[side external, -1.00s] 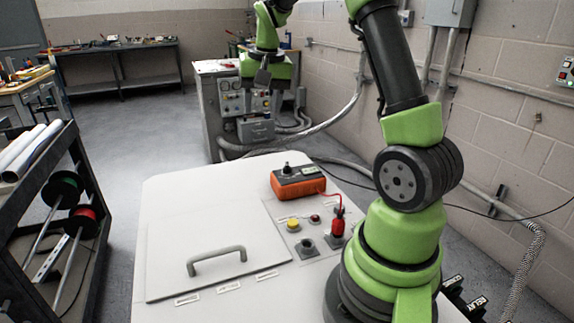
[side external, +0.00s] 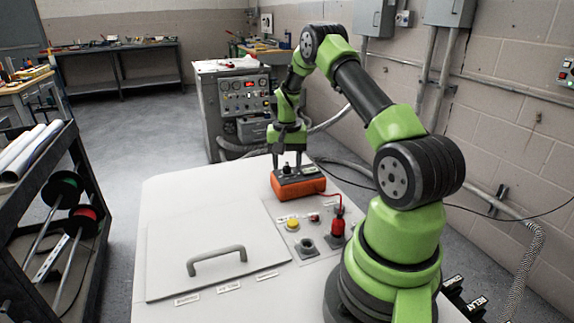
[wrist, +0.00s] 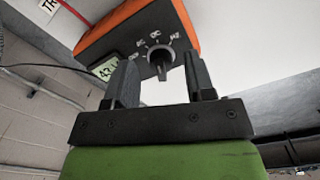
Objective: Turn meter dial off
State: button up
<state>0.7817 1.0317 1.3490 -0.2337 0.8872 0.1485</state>
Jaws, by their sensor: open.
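An orange meter (side external: 301,188) sits on the white cabinet top (side external: 165,200), with a red lead running from it. In the wrist view the meter's dark face shows a round dial (wrist: 160,58) with a pointer knob, printed marks around it, and a lit display (wrist: 106,68) beside it. My gripper (side external: 290,168) points down at the meter in the side view. In the wrist view my gripper (wrist: 162,80) is open and empty. Its two fingers stand apart on either side of the dial; whether they touch the meter I cannot tell.
A red plug (side external: 338,222), a yellow button (side external: 292,224) and dark sockets (side external: 306,247) sit on a panel in front of the meter. A lid with a grey handle (side external: 216,258) lies to the left. The cabinet top left of the meter is clear.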

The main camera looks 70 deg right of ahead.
jog(key=shift+f, duration=0.65)
jog(key=c, duration=0.9)
